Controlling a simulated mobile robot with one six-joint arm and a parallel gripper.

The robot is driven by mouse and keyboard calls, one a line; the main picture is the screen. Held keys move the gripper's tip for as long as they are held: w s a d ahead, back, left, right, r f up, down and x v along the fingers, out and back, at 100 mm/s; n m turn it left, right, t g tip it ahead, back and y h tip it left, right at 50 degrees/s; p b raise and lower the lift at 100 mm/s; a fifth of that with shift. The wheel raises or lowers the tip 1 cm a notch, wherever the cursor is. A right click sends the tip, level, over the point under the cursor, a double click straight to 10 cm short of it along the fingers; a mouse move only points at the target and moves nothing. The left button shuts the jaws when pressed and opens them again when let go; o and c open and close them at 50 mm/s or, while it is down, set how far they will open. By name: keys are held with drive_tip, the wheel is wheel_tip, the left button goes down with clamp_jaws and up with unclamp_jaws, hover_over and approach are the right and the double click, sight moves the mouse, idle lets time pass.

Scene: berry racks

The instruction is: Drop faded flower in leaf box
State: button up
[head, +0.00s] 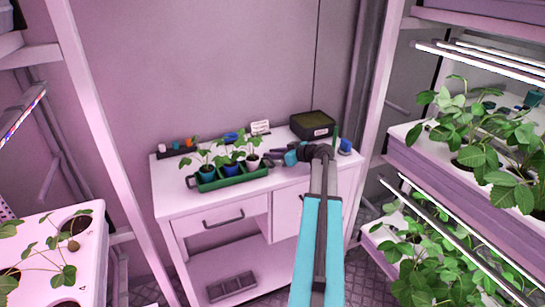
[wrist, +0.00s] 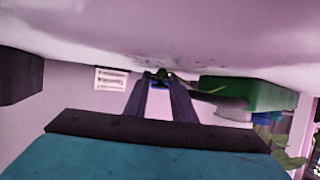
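The leaf box appears to be the dark, open box (head: 313,124) with a small label at the back right of the white bench. A dark box (wrist: 20,76) shows at the left edge of the wrist view. My gripper (head: 272,154) is over the bench, between the green plant tray (head: 232,180) and the dark box. In the wrist view my two dark fingers (wrist: 160,80) point at the bench top, with something small and green at their tips. I cannot tell whether they hold it. I cannot make out a faded flower in either view.
The white bench (head: 180,205) has a small sign (head: 260,127) near its back edge, also seen in the wrist view (wrist: 111,79). The tray holds several potted seedlings. Plant racks stand at right (head: 400,155) and left (head: 95,250). A blue item (head: 345,146) stands at the bench's right end.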

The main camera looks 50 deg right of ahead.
clamp_jaws()
drive_tip(key=shift+r, duration=0.15)
idle(0.4)
drive_tip(key=shift+a+r+b, duration=0.1)
drive_tip(key=shift+r+b, duration=0.7)
drive_tip(key=shift+r, duration=0.85)
drive_tip(key=s+a+b, duration=0.1)
drive_tip(key=s+a, duration=0.2)
drive_tip(key=s, duration=0.1)
drive_tip(key=s+a+r+b, duration=0.1)
drive_tip(key=s+a, duration=0.2)
drive_tip(key=s, duration=0.1)
drive_tip(key=s+a+b, duration=0.1)
drive_tip(key=s+a, duration=0.3)
drive_tip(key=shift+s+r+b, duration=0.15)
drive_tip(key=shift+r+b, duration=0.05)
drive_tip(key=shift+b, duration=0.1)
